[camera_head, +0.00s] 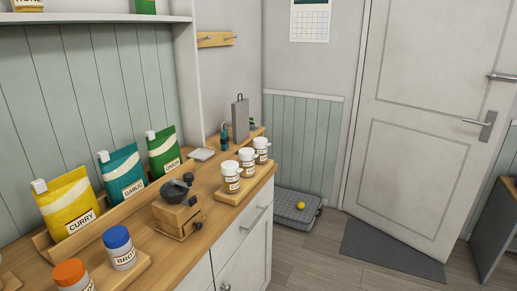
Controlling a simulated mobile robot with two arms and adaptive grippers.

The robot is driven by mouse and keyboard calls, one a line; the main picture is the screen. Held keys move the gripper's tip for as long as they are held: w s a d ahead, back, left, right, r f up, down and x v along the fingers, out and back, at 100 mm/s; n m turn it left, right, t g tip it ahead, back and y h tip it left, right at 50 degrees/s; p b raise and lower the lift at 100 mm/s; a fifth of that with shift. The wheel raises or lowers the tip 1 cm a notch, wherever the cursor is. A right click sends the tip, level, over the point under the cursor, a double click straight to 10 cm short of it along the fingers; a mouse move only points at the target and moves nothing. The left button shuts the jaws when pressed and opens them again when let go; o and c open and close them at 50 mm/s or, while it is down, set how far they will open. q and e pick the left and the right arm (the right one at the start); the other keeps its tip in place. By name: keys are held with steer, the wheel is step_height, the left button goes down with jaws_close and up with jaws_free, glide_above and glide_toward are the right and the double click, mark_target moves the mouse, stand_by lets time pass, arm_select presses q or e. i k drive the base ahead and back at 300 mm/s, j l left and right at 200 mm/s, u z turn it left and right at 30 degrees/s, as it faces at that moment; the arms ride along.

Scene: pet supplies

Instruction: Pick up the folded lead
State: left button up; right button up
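I cannot make out a folded lead in the head view. A small teal item (224,138) stands towards the far end of the wooden counter (205,232), beside an upright grey board (240,119); it is too small to tell what it is. A small pale flat item (202,155) lies on the counter nearer to me. Neither of my grippers is in view.
Yellow, teal and green pouches (120,172) stand in a wooden rack along the wall. A grinder (178,208), white-lidded jars (246,162) and blue- and orange-lidded jars (118,246) stand on the counter.

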mark_target(225, 138)
steer(key=i+j+u, duration=0.15)
steer(key=i+j, duration=0.25)
steer(key=i+l+u, duration=0.15)
steer(key=u, duration=0.8)
steer(key=i+l+u, duration=0.3)
steer(key=l, duration=0.45)
steer(key=l+u, duration=0.35)
steer(key=l, duration=0.35)
steer(key=l+u, duration=0.3)
steer(key=l, duration=0.5)
steer(key=i, duration=0.05)
